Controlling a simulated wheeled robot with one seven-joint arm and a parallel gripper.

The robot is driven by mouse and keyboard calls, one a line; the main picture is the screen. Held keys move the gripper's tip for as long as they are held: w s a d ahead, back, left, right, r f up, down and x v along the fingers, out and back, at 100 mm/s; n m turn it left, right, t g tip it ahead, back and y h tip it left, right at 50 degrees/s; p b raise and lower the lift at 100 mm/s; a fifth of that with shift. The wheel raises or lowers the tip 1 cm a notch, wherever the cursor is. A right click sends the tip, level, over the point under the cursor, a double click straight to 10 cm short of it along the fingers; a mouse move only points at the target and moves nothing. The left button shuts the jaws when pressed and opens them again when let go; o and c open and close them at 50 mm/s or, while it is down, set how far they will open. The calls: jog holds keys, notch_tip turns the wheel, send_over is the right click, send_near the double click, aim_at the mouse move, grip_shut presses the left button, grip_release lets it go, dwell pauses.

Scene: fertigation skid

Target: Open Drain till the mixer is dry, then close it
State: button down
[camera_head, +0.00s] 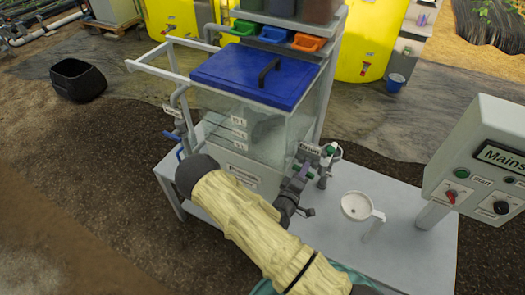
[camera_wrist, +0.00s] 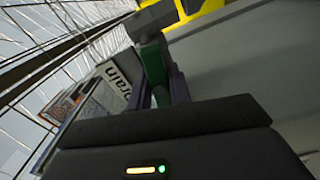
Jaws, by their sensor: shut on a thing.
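The mixer is a clear tank (camera_head: 232,125) with a blue lid (camera_head: 262,75) and litre marks on its front. Its lower part looks tinted, as if holding liquid, but the level is hard to read. The Drain label (camera_head: 309,148) is at the tank's right side, and it also shows in the wrist view (camera_wrist: 113,82). My gripper (camera_head: 291,183) is beside the tank's lower right edge. In the wrist view its fingers (camera_wrist: 160,88) are shut around a green valve handle (camera_wrist: 155,62) next to the Drain label. The handle's exact angle and the outlet are partly hidden.
A Mains control box (camera_head: 485,165) stands further right. A blue-handled valve (camera_head: 172,135) is at the tank's left. Another green-topped fitting (camera_head: 330,150) is close to my gripper.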

jog(key=m+p, duration=0.1)
jog(key=m, duration=0.3)
jog(key=shift+m, duration=0.3)
jog(key=m, duration=0.4)
jog(key=shift+f, duration=0.15)
jog(key=m+b, duration=0.1)
jog(key=b, duration=0.1)
jog(key=m+b, duration=0.2)
jog(key=shift+s+f, duration=0.1)
jog(key=shift+f, duration=0.25)
jog(key=m+b, duration=0.4)
jog(key=b, duration=0.7)
jog(key=shift+m+b, duration=0.3)
jog(key=shift+b, duration=0.05)
jog(key=c, duration=2.2)
grip_release()
jog(key=shift+r, duration=0.35)
jog(key=c, duration=1.2)
grip_release()
jog(key=shift+c, duration=0.2)
jog(key=shift+r, duration=0.1)
jog(key=shift+r, duration=0.1)
